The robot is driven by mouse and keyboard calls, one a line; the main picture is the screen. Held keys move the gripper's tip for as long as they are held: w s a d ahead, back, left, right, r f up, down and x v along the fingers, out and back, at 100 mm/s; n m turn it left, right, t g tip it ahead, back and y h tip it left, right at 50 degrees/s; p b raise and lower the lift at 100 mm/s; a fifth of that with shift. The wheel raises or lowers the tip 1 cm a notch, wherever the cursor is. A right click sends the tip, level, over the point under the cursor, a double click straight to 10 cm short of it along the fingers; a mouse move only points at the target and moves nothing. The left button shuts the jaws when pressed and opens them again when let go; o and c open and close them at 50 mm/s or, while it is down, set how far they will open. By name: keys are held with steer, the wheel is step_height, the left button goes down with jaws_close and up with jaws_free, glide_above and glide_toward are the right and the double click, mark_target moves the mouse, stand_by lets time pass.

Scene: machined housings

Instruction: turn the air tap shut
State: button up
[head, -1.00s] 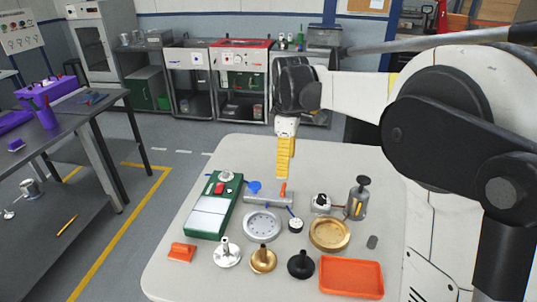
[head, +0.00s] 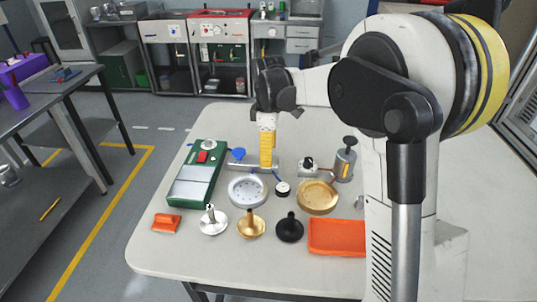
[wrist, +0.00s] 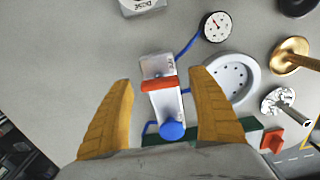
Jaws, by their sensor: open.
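The air tap is a silver metal block (head: 239,166) on the table, with an orange lever (wrist: 160,84) and a blue round knob (head: 238,153). In the wrist view the lever lies crosswise over the block (wrist: 169,104), and the knob (wrist: 172,130) is nearer my gripper's base. My gripper (wrist: 163,92) is open, with one yellow finger on each side of the block. The lever lies between the fingertips, with a gap on both sides. In the head view my gripper (head: 267,165) hangs over the block's right part and hides the lever.
A blue hose runs from the block to a round gauge (wrist: 217,27). A green box (head: 198,176) stands left. A white dish (head: 248,190), brass dish (head: 317,197), orange tray (head: 338,237) and several stemmed pieces are nearby.

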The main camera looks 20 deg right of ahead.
steer(key=c, duration=1.2)
steer(key=shift+o, duration=0.2)
steer(key=m+p, duration=0.2)
steer(key=m, duration=0.1)
steer(key=shift+r+m, duration=0.15)
steer(key=shift+m, duration=0.25)
steer(key=m+p, duration=0.2)
steer(key=m, duration=0.3)
steer(key=m+p, duration=0.1)
steer(key=m, duration=0.4)
steer(key=shift+m+p, duration=0.35)
steer(key=shift+m, duration=1.55)
